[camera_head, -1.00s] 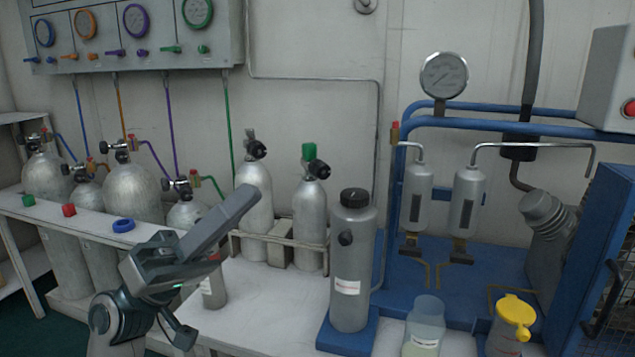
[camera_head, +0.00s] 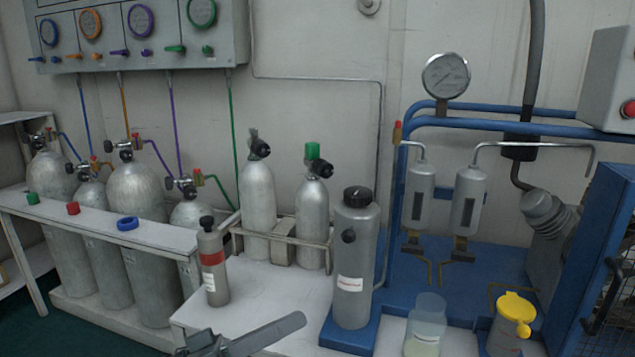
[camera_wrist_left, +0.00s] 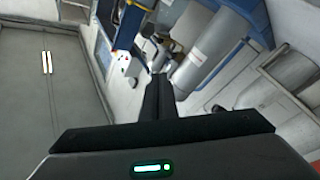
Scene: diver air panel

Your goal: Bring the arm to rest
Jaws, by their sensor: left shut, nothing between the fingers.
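My left gripper (camera_head: 290,326) is low in the head view, over the front of the white bench, with only its grey finger part and some of the wrist above the picture's bottom edge. In the left wrist view its two dark fingers (camera_wrist_left: 158,95) lie together with nothing between them. It touches no object that I can see. My right gripper does not show in either view.
A small grey bottle with a red band (camera_head: 213,262) stands on the bench just behind my left gripper. A large grey canister (camera_head: 353,255) stands to its right on a blue base. A clear beaker (camera_head: 426,325) and a yellow-lidded jug (camera_head: 507,325) stand further right.

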